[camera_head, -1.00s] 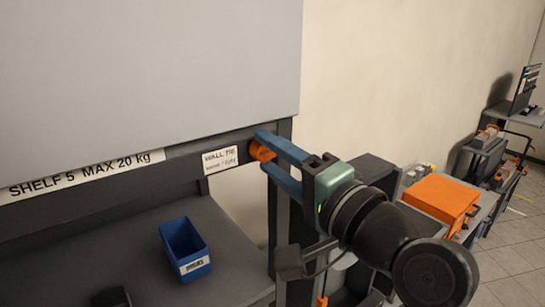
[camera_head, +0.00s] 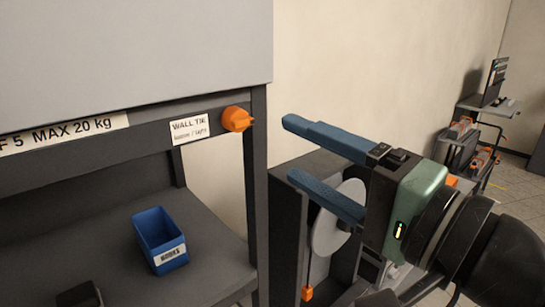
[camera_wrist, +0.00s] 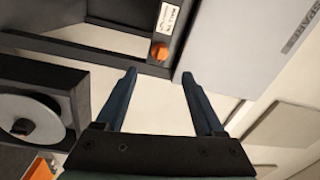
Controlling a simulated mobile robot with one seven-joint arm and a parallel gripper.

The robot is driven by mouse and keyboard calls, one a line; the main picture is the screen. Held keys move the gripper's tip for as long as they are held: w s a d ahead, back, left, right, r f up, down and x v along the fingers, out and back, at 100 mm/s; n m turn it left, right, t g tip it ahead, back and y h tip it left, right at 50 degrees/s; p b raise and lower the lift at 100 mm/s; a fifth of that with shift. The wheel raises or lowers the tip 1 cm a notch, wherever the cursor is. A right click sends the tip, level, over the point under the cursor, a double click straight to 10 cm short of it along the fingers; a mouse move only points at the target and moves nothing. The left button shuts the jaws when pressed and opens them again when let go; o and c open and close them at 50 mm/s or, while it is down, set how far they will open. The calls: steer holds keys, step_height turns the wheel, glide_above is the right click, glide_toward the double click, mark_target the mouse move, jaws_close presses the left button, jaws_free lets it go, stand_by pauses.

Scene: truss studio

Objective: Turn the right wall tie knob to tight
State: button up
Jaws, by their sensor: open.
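The orange wall tie knob (camera_head: 237,119) sits on the right end of the dark shelf beam, beside a white label reading WALL TIE (camera_head: 189,129) with loosen / tight wording. The knob's pointer sticks out toward the right. In the wrist view the knob (camera_wrist: 159,51) shows beyond the fingertips, above the gap between them. My gripper (camera_head: 288,149) has blue fingers, is open and empty, and is to the right of the knob, apart from it. In the wrist view the two fingers (camera_wrist: 158,76) are spread with nothing between them.
A blue bin (camera_head: 160,240) stands on the lower shelf (camera_head: 215,250). A dark frame with a pale disc (camera_head: 335,228) stands below my gripper. The shelf's right upright (camera_head: 257,190) lies left of the fingers. A cart with orange-marked items (camera_head: 470,145) is far right.

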steer(key=shift+v, duration=1.3)
